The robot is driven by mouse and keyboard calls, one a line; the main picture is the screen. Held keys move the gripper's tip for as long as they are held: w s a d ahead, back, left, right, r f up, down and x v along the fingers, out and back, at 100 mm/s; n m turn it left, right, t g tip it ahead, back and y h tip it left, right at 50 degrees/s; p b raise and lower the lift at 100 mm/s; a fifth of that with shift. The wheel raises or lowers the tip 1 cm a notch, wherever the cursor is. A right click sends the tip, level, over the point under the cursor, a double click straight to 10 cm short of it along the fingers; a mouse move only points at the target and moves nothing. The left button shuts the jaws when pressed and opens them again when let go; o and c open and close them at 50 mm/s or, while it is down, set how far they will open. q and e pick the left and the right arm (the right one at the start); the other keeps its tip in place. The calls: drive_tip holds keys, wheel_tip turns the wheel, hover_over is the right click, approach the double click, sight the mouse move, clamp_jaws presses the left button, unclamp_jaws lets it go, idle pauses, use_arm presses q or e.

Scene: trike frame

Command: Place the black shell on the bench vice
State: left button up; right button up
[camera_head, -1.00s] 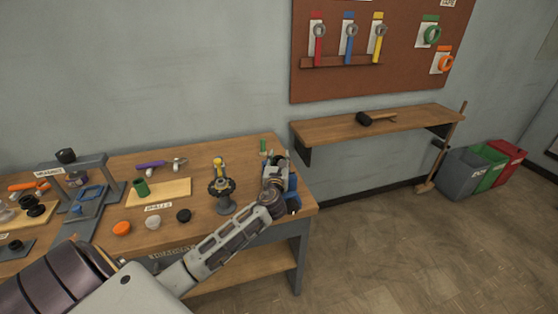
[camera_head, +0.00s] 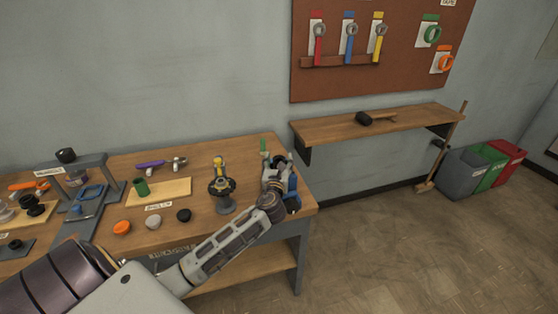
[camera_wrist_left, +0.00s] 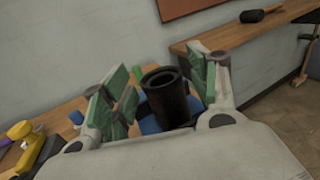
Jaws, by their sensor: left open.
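The black shell (camera_wrist_left: 168,98) is a hollow dark cylinder, seen in the left wrist view standing slightly tilted in the picture between my left gripper's fingers. The blue bench vice (camera_wrist_left: 150,125) shows under and behind it; the shell appears to rest on it, but its lower end is hidden by my gripper. In the head view the vice (camera_head: 293,198) is at the bench's right end, mostly covered by my left gripper (camera_head: 276,163). My left gripper is open, its green-padded fingers (camera_wrist_left: 160,95) on both sides of the shell. My right gripper is not in view.
A dark round stand (camera_head: 224,195) with a yellow tool is just left of the vice. Orange, white and black caps (camera_head: 184,215) lie at the front. A wall shelf (camera_head: 400,121) holds a mallet (camera_head: 365,118).

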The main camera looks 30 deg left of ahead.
use_arm(q)
drive_tip(key=v, duration=1)
drive_tip(key=shift+s, duration=0.15)
drive_tip(key=shift+d, duration=0.1)
idle(0.5)
